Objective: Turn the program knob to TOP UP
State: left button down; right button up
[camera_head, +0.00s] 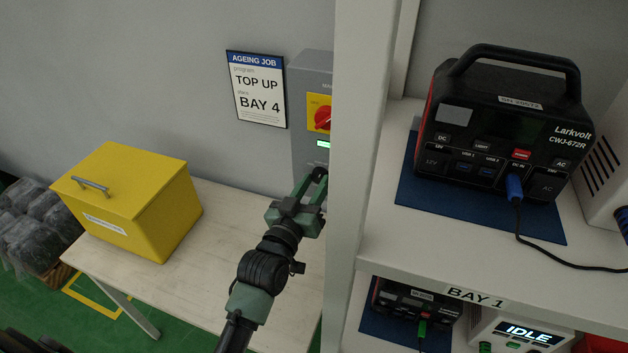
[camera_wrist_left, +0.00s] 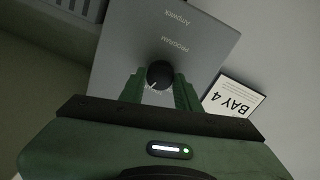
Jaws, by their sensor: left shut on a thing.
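The program knob (camera_wrist_left: 158,74) is a round black knob with a white pointer line, on a grey panel (camera_wrist_left: 190,45) lettered PROGRAM. My left gripper (camera_wrist_left: 159,86) has one green finger on each side of the knob and is shut on it. In this wrist view the panel lettering is upside down, and the pointer line slants to the lower left. The labels around the knob are too blurred or covered to read. In the head view my left gripper (camera_head: 308,190) reaches the grey cabinet (camera_head: 302,100), whose right side is hidden by a pale post. My right gripper is not in view.
A sign (camera_head: 257,90) reads AGEING JOB, TOP UP, BAY 4. A red switch (camera_head: 322,118) on a yellow plate sits above a small green display (camera_head: 322,143). A yellow box (camera_head: 130,205) stands on the table (camera_head: 205,275). The post (camera_head: 357,150) and shelf (camera_head: 395,235) stand close right.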

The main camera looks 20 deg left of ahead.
pick_arm(q)
jog(key=shift+n+p, duration=0.5)
jog(key=shift+n, duration=1.2)
jog(key=c, duration=1)
grip_release()
jog(key=shift+f, duration=0.1)
jog(key=s, duration=0.2)
jog(key=s+b, duration=0.1)
jog(key=s, duration=0.2)
jog(key=s+b, duration=0.1)
jog(key=s, duration=0.1)
jog(key=shift+s+a+f, duration=0.15)
jog(key=shift+s+a, duration=0.15)
jog(key=shift+s, duration=0.1)
